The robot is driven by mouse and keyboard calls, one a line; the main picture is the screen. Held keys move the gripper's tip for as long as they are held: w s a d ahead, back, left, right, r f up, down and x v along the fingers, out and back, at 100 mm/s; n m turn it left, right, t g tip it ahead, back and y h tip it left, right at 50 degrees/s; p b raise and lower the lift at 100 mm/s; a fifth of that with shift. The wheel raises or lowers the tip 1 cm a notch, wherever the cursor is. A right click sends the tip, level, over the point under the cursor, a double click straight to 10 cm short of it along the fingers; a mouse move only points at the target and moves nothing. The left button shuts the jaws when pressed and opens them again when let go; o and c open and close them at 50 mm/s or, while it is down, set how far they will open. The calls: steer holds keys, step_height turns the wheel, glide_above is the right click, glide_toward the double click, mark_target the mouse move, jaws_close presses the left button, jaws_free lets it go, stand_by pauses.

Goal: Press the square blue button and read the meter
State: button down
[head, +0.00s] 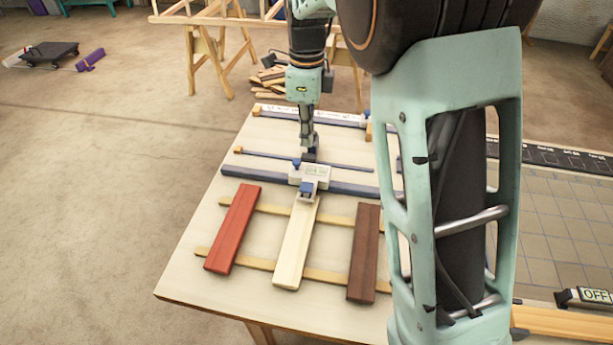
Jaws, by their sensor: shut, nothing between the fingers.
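A small white meter (316,173) with a greenish display sits on a blue rail across the board, just above the cream lath. The display is too small to read. A blue button-like part (306,187) shows on its front, and a small blue knob (296,163) on its upper left. My gripper (309,150) points down, shut and empty, right behind the meter at a dark blue part under its fingertips. Whether the fingertips touch that part I cannot tell. Which blue part is the square button is not clear at this size.
A red lath (233,228), a cream lath (297,245) and a brown lath (364,252) lie across two thin wooden strips. My arm hides the table's right middle. A dark-edged gridded mat (560,215) and an OFF sign (594,295) are at right.

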mark_target(307, 187)
step_height(307, 187, down, 14)
steer(key=shift+r+p, duration=0.1)
steer(key=shift+p, duration=0.7)
step_height(307, 187, down, 2)
steer(key=shift+f+b, duration=0.1)
steer(key=shift+b, duration=0.6)
steer(key=shift+s, duration=0.2)
steer(key=shift+d, duration=0.1)
